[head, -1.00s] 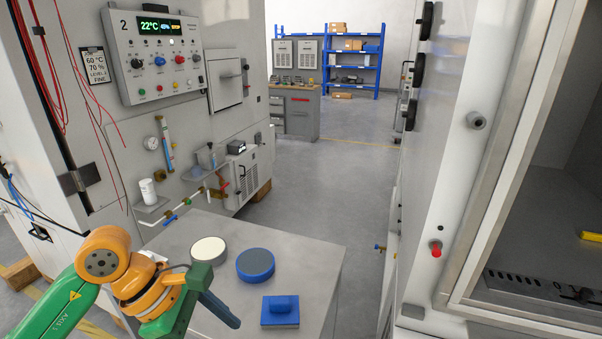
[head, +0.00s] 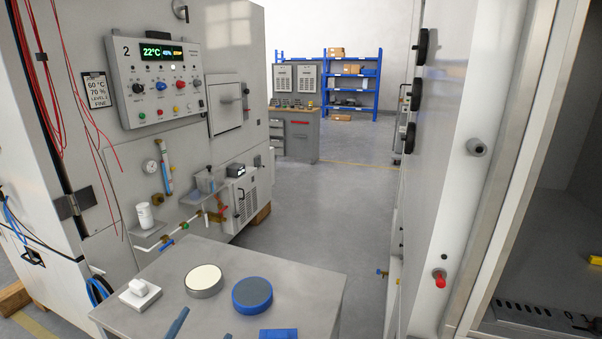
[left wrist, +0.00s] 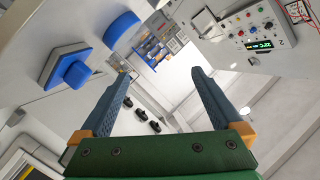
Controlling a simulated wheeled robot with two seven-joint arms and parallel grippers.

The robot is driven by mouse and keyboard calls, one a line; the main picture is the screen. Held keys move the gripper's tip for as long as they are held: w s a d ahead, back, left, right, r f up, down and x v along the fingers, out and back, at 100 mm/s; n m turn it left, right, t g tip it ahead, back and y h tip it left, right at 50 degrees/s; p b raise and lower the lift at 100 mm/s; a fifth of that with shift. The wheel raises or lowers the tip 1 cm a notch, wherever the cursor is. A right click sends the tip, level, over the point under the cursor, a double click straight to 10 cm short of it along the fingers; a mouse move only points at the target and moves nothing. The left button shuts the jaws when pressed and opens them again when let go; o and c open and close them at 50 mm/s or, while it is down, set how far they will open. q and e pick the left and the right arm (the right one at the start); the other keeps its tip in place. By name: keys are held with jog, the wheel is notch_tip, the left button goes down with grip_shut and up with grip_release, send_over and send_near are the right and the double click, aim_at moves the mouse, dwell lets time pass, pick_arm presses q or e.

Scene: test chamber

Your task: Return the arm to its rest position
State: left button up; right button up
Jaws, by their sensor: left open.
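My left gripper (head: 203,331) shows only as two dark blue fingertips at the bottom edge of the head view. In the left wrist view its two fingers (left wrist: 160,76) stand wide apart with nothing between them. The rest of my left arm is out of the head view. My right gripper is in neither view.
A grey table (head: 150,318) bears a white-topped round piece (head: 204,279), a blue round piece (head: 252,294), a white block with a handle (head: 139,293) and a blue block (head: 278,334), cut off below. A control panel (head: 155,80) and open chamber (head: 545,240) flank clear floor (head: 330,210).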

pick_arm(q)
jog(key=s+f+n+g, duration=0.6)
jog(key=s+f+g, duration=0.7)
jog(key=s+f, duration=0.7)
notch_tip(320, 180, down, 10)
jog(key=s+a+f+g, duration=0.1)
jog(key=s+f+g, duration=0.1)
jog(key=s+f, duration=1.2)
jog(key=shift+s+a+f+m, duration=0.2)
jog(key=shift+a+f+m, duration=0.15)
jog(key=shift+f, duration=0.3)
